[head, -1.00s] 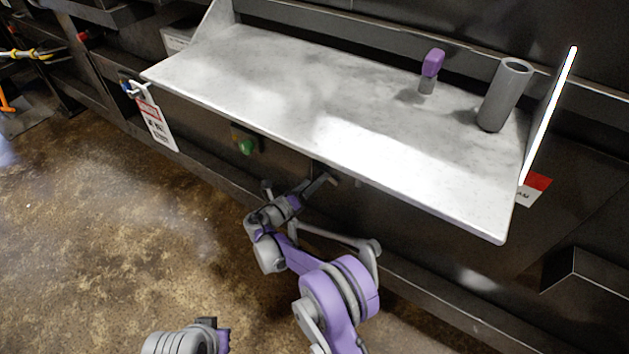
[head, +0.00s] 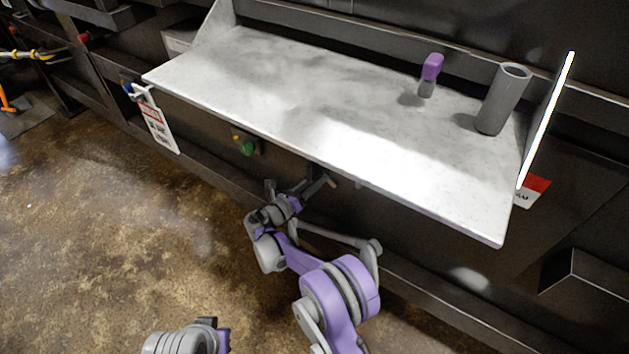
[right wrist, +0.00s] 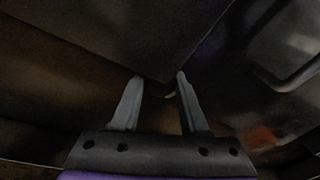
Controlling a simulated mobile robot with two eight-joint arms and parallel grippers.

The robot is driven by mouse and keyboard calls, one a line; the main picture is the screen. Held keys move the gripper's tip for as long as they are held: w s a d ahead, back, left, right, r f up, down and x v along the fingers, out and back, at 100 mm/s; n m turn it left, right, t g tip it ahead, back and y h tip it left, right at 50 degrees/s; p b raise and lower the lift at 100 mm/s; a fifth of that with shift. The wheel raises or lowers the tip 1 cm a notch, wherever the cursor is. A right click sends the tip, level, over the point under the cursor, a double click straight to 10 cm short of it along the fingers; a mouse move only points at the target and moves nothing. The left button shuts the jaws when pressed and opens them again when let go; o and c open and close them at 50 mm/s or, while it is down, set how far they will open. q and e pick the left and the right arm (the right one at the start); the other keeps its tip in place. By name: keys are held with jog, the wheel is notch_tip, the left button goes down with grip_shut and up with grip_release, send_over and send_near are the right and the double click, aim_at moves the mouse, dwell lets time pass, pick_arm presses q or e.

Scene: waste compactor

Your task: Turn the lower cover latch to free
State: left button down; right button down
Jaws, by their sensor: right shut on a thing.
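My right gripper (head: 318,185) is under the front edge of the shelf, against the dark machine front. In the right wrist view its two grey fingers (right wrist: 160,85) stand a little apart. It is shut on a dark thing, which I take to be the lower cover latch. The latch is too dark and too covered by the fingers and shelf for me to make out its shape or angle. A dark panel corner and a small pale spot (right wrist: 170,95) show between the fingertips.
The pale shelf (head: 270,85) overhangs the gripper. On it stand a grey cylinder (head: 502,100) and a purple-topped knob (head: 431,70). A green button (head: 247,148) and a hanging tag (head: 159,130) are left of the gripper.

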jog(key=shift+c, duration=2.2)
grip_release()
jog(key=shift+s, duration=0.1)
jog(key=p+v, duration=0.2)
jog(key=v, duration=0.8)
jog(key=shift+s+a, duration=0.2)
jog(key=shift+a, duration=0.05)
